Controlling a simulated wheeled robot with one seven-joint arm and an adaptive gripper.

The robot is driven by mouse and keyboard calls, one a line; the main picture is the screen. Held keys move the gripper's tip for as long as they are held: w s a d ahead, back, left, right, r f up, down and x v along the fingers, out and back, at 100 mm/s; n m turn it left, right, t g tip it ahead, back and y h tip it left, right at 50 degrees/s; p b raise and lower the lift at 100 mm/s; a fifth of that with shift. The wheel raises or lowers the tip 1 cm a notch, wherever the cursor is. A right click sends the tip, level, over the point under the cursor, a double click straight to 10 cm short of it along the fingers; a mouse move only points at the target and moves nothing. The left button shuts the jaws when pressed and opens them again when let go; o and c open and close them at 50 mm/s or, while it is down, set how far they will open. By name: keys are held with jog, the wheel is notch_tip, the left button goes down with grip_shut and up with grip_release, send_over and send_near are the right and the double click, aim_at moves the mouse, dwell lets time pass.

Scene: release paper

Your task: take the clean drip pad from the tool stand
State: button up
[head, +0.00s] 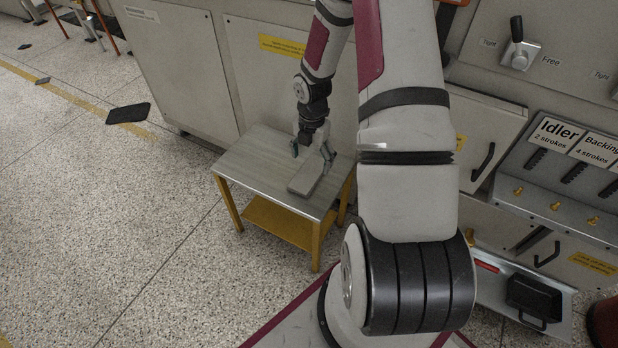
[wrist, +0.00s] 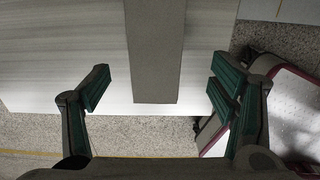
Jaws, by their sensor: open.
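The drip pad (head: 306,178) is a flat grey slab lying on the grey top of the small yellow-legged tool stand (head: 258,150). In the wrist view the pad (wrist: 155,50) runs from the top edge down to near the stand's edge, and the stand top (wrist: 60,60) shows on both sides of it. My gripper (head: 311,153) is over the stand at the pad. In the wrist view my gripper (wrist: 162,90) is open, with one finger on each side of the pad and gaps between. Its height above the pad is hard to tell.
Grey machine cabinets (head: 180,65) stand behind the stand. A panel with brass knobs (head: 555,206) and a shelf with a black tray (head: 534,298) are at the right. Dark flat pieces, one large (head: 128,113), lie on the speckled floor at the left. The floor left of the stand is clear.

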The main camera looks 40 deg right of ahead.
aim_at(309, 172)
jog(key=shift+w+a+f+b, duration=0.15)
jog(key=shift+f+b, duration=0.65)
jog(key=shift+f, duration=0.65)
jog(key=shift+w+a+f+b, duration=0.1)
jog(key=shift+f+b, duration=0.65)
jog(key=shift+f, duration=0.65)
jog(key=shift+d+r, duration=0.1)
jog(key=c, duration=1)
